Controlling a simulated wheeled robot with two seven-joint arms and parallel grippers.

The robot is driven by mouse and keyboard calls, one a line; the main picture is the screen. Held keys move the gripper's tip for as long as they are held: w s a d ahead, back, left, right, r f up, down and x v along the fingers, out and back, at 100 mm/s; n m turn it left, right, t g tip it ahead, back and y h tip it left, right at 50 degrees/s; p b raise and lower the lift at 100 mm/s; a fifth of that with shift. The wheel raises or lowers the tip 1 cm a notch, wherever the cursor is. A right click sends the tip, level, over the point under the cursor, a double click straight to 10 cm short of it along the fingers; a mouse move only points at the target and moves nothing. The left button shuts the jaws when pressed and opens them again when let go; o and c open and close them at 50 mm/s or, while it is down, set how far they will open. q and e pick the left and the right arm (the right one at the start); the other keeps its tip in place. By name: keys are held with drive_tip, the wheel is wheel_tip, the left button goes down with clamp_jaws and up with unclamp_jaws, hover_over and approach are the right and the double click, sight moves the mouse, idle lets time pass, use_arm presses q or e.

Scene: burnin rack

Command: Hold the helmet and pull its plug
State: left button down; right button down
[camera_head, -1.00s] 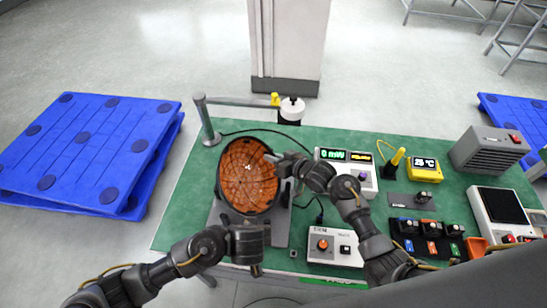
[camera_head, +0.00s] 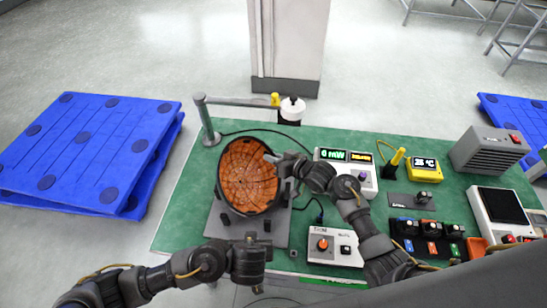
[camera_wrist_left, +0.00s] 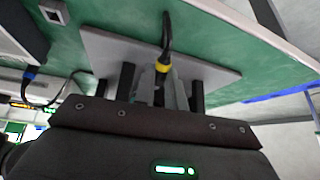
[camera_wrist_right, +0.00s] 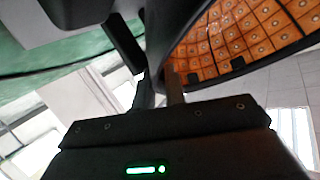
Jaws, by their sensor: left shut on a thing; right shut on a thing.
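The helmet (camera_head: 248,178) is a dark bowl with an orange tiled inside, tilted open toward me above a grey plate (camera_head: 222,236). My right gripper (camera_head: 284,170) is shut on its right rim. The orange lining (camera_wrist_right: 240,35) shows in the right wrist view. My left gripper (camera_head: 251,239) is in front of the helmet, low over the plate's front edge. In the left wrist view it is shut on the plug (camera_wrist_left: 163,68), which has a yellow collar and a black cable. The plug's far end is hidden; I cannot tell whether it touches a socket.
On the green table (camera_head: 190,190), a box with a knob (camera_head: 335,246) and a meter (camera_head: 346,172) stand to the right. A post with a horizontal arm (camera_head: 238,101) is behind the helmet. Blue pallets (camera_head: 85,150) lie on the floor at left.

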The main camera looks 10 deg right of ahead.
drive_tip(key=c, duration=1.4)
unclamp_jaws()
drive_tip(key=shift+w, duration=0.1)
drive_tip(key=shift+o, duration=0.2)
drive_tip(key=v, duration=1.2)
drive_tip(key=x, duration=1.2)
use_arm(q)
drive_tip(key=shift+f, duration=0.1)
